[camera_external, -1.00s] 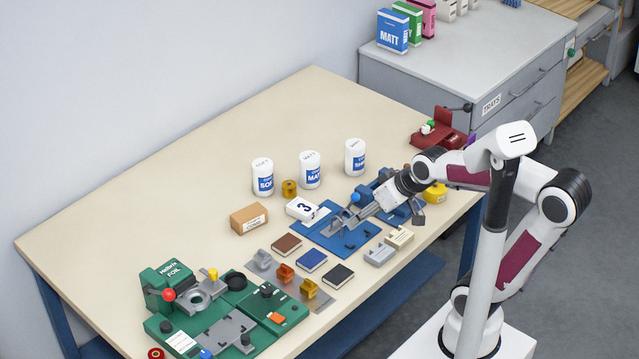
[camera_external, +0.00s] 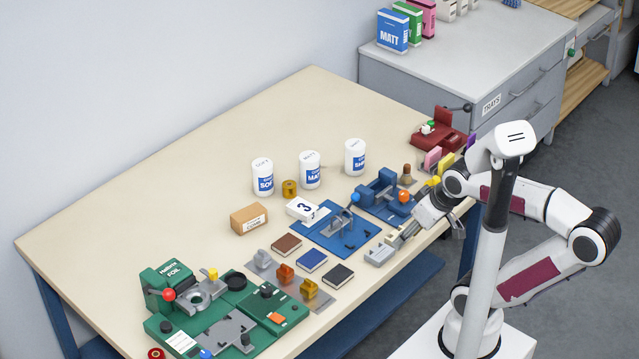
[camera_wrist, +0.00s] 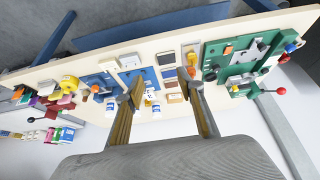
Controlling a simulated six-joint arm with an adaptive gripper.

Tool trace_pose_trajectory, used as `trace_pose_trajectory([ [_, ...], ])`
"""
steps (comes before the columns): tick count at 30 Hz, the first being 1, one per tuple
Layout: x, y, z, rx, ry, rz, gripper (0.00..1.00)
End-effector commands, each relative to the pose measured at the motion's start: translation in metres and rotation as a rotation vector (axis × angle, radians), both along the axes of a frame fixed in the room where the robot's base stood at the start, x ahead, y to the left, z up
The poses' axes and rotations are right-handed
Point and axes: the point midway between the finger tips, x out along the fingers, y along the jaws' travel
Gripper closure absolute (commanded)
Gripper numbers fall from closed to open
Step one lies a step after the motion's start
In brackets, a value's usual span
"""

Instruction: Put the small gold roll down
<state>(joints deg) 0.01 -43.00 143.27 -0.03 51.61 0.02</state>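A small gold roll (camera_external: 289,188) stands upright on the bench between two white tins, clear of my gripper. I cannot pick it out for sure in the wrist view. My gripper (camera_external: 403,238) is low near the bench's front edge, beside the grey block and the blue mat, to the right of the roll. In the wrist view my gripper (camera_wrist: 160,92) has its two fingers wide apart with nothing held between them.
White tins (camera_external: 309,170) stand behind the blue mat (camera_external: 325,243). A cardboard box (camera_external: 249,219) and a "3" block (camera_external: 301,209) are near the roll. Small books (camera_external: 311,261) and a green foil press (camera_external: 240,310) lie left. The back left bench is clear.

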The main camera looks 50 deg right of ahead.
Motion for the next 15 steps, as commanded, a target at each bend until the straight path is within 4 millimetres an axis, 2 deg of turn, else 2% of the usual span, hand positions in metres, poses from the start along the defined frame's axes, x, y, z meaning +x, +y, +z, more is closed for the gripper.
trace_pose_trajectory([
  [9, 0.000, -0.001, 0.000, 0.000, 0.002, -0.007, 0.61],
  [15, 0.003, -0.005, -0.011, 0.001, 0.047, -0.022, 0.61],
])
